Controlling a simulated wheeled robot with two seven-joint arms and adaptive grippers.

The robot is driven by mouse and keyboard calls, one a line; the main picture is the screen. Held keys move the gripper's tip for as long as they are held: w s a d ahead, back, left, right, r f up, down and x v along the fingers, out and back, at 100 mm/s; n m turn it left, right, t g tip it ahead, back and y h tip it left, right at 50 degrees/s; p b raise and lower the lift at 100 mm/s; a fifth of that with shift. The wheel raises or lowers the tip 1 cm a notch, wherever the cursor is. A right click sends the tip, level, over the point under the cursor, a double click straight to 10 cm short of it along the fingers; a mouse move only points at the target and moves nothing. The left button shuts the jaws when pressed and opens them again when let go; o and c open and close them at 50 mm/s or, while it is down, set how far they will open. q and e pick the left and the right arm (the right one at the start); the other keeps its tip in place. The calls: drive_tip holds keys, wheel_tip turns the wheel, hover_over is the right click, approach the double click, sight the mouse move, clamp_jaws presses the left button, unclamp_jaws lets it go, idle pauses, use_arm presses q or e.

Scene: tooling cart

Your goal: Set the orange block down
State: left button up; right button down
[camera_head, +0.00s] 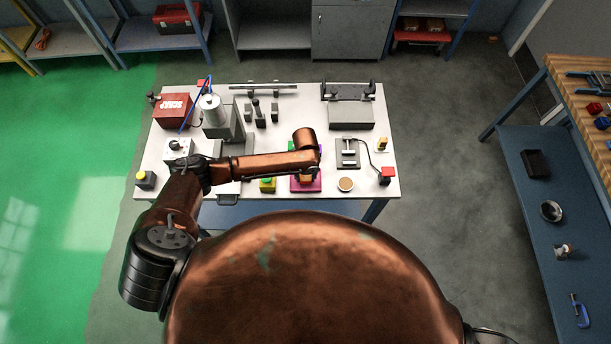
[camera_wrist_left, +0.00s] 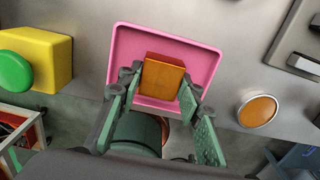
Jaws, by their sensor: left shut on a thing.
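The orange block (camera_wrist_left: 162,78) shows in the wrist view between the fingers of my left gripper (camera_wrist_left: 158,88), which is shut on it. The block is over the inside of a pink square tray (camera_wrist_left: 195,52). I cannot tell whether its underside touches the tray floor. In the head view the pink tray (camera_head: 315,187) lies near the table's front edge, and my left arm and gripper (camera_head: 306,176) reach over it and hide most of the block. My right gripper is not in view.
Left of the tray is a yellow box with a green button (camera_wrist_left: 45,60). Right of it is a round cup with an orange-brown top (camera_wrist_left: 258,111). A clamp-like fixture (camera_head: 348,155) stands behind the cup.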

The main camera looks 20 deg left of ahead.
sight(306, 177)
use_arm(q)
drive_tip(key=shift+f, duration=0.2)
drive_tip(key=o, duration=1.1)
drive_tip(key=shift+o, duration=0.2)
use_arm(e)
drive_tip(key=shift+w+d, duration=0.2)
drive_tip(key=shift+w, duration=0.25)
use_arm(q)
drive_tip(key=shift+r, duration=0.3)
wheel_tip(306, 177, up, 12)
drive_tip(key=b, duration=0.1)
drive_tip(key=shift+f, duration=0.15)
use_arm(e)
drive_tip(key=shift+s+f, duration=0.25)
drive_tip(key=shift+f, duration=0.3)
